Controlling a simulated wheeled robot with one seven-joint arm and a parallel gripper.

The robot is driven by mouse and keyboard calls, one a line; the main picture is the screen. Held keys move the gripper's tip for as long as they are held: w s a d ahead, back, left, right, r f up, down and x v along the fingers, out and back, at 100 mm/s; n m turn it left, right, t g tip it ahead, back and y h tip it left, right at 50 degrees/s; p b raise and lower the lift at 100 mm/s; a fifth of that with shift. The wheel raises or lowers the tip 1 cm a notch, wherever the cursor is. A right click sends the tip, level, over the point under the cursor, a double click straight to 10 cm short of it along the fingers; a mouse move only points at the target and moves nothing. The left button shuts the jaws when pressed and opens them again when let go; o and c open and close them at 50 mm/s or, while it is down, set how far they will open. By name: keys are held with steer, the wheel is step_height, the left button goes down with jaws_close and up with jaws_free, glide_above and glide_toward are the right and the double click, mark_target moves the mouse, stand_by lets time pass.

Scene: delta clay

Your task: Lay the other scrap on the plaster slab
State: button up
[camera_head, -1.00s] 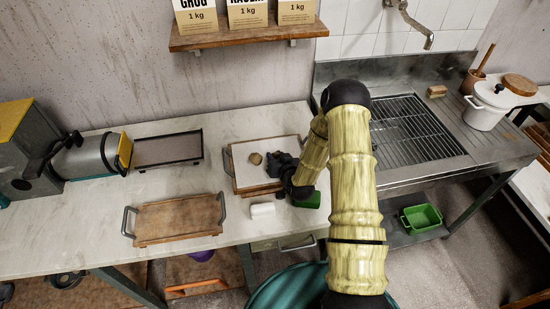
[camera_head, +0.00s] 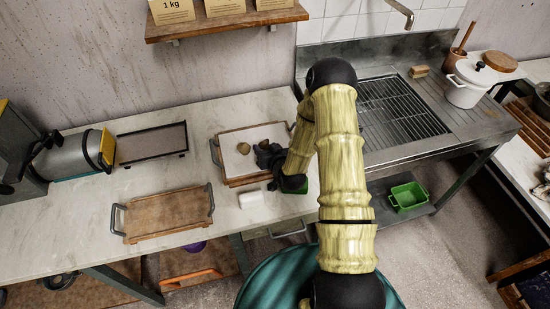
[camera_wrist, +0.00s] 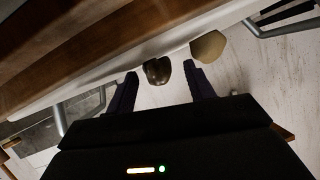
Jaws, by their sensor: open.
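The plaster slab (camera_head: 230,165) is a pale panel on a wooden board with grey handles, on the counter. A tan scrap (camera_head: 243,148) lies on it, left of my gripper (camera_head: 265,154). A darker brown lump at the gripper's far side is small and partly hidden in the head view. In the wrist view, the dark brown scrap (camera_wrist: 158,70) sits between the spread fingertips of my open gripper (camera_wrist: 160,82). The tan scrap (camera_wrist: 208,46) is just outside the right finger. I cannot tell whether the fingers touch the dark scrap.
An empty wooden tray (camera_head: 165,216) with grey handles lies front left. A white block (camera_head: 251,199) sits before the slab, with a green item beside it partly behind my arm. A dark framed tray (camera_head: 152,143) lies left. A sink rack (camera_head: 400,112) is right.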

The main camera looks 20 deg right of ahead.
steer(key=a+b+v, duration=0.1)
steer(key=v, duration=0.8)
steer(key=shift+s+d+r+b, duration=0.3)
steer(key=shift+d, duration=0.1)
steer(key=shift+w+a+r+n, duration=0.1)
steer(key=shift+r+n, duration=0.1)
steer(key=shift+n, duration=0.1)
steer(key=s+r+g+h, duration=0.1)
steer(key=s+r+g, duration=0.9)
steer(key=s+r, duration=0.3)
steer(key=s+a, duration=0.1)
steer(key=s, duration=0.1)
steer(key=shift+s+r+n+g+h, duration=0.25)
steer(key=shift+s+n+g+h, duration=0.05)
steer(key=shift+s+h, duration=0.1)
